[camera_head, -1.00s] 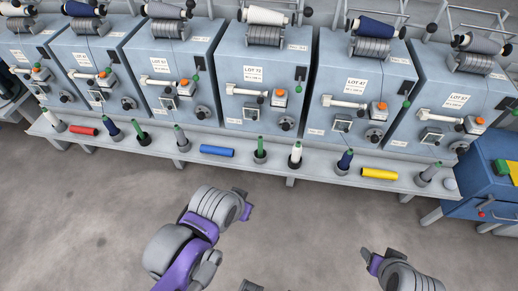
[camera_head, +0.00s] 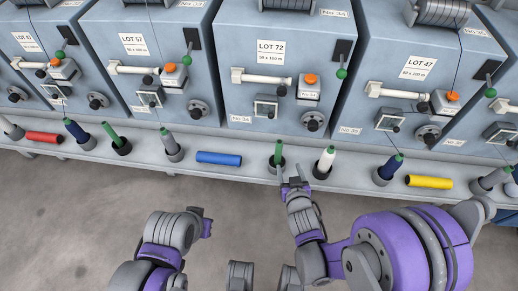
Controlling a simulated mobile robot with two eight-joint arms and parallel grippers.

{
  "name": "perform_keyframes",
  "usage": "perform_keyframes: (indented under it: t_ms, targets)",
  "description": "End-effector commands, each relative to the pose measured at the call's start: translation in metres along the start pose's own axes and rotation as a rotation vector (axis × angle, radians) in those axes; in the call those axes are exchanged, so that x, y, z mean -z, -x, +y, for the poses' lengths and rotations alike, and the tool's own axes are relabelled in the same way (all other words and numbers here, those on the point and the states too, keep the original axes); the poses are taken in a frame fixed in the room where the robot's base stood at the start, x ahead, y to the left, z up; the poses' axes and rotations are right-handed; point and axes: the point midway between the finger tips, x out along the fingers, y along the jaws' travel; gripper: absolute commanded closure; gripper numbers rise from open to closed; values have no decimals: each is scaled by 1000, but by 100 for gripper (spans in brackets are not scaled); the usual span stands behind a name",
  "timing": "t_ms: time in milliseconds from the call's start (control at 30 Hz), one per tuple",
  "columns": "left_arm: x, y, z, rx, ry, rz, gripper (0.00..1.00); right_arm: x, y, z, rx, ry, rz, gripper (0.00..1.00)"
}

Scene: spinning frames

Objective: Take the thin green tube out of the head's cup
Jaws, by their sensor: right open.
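A thin green tube (camera_head: 278,152) stands upright in a dark cup (camera_head: 271,165) on the shelf below the LOT 72 head (camera_head: 272,95). My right gripper (camera_head: 290,180) is open, just in front of this cup, with its fingers pointing at the tube's lower part. I cannot tell whether a finger touches the cup. Another green tube (camera_head: 110,132) leans in a dark cup (camera_head: 122,149) farther left. My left gripper (camera_head: 206,222) hangs over the floor, away from the shelf, and its jaws are not clear.
A blue tube (camera_head: 219,158) lies on the shelf (camera_head: 240,175) to the left. A yellow tube (camera_head: 428,181) and a red tube (camera_head: 44,138) lie farther out. The floor in front is clear.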

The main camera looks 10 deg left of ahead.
Motion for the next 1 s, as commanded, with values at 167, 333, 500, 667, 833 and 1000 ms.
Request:
perform_keyframes:
  t_ms: [167,333,500,667,833,1000]
  targets:
    - [-4,-14,0,0,0,-4,100,-16,-15,-13,28,6,38,35]
    - [-5,-18,0,0,0,-6,100,-15,-39,-14,28,7,40,35]
    - [-6,-23,0,0,0,-7,100,-14,-63,-14,28,5,39,35]
    - [-7,-26,0,0,0,-8,100,-14,-73,-14,27,6,39,35]
    - [-9,-36,0,0,0,-10,100,-17,-99,-13,27,5,38,35]
    - [-10,-40,0,0,0,-11,100,-15,-118,-13,28,7,39,35]
